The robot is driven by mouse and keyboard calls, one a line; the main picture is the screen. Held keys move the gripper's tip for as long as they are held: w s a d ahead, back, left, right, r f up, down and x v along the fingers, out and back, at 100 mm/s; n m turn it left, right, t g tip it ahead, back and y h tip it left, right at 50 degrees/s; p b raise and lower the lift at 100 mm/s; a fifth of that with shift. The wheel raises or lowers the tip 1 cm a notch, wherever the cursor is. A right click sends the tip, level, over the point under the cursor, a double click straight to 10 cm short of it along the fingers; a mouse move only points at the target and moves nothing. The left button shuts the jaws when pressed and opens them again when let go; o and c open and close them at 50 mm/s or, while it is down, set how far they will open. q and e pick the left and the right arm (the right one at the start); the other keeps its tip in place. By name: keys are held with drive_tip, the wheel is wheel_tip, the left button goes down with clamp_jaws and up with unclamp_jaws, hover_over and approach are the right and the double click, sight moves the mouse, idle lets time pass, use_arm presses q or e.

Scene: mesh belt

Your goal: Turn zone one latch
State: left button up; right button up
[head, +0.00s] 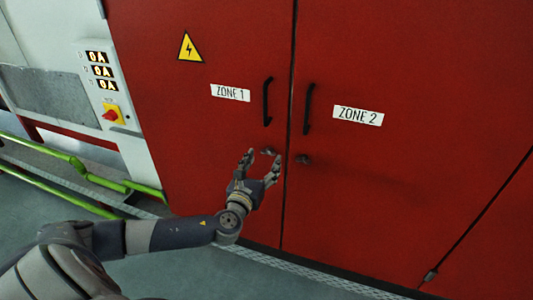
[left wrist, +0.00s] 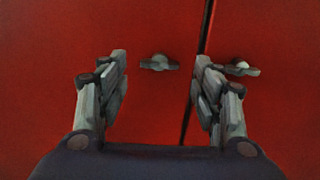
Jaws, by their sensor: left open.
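The zone one latch (head: 268,151) is a small dark knob on the red ZONE 1 door (head: 210,140), below that door's black handle (head: 267,102). My left gripper (head: 262,160) is open in front of the door, with its fingertips around the latch's place in the picture. In the left wrist view, the latch (left wrist: 159,62) lies level between the open fingers of my left gripper (left wrist: 160,62), a little beyond their tips and apparently untouched. My right gripper is not in view.
A similar latch (head: 303,159) is on the ZONE 2 door (head: 400,180), close to my right-hand finger. The ZONE 2 handle (head: 308,108) stands above it. A control panel (head: 103,85) and green rails (head: 75,162) are at the left.

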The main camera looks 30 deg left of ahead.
sight(267, 154)
use_arm(q)
drive_tip(key=shift+x, duration=1.65)
clamp_jaws()
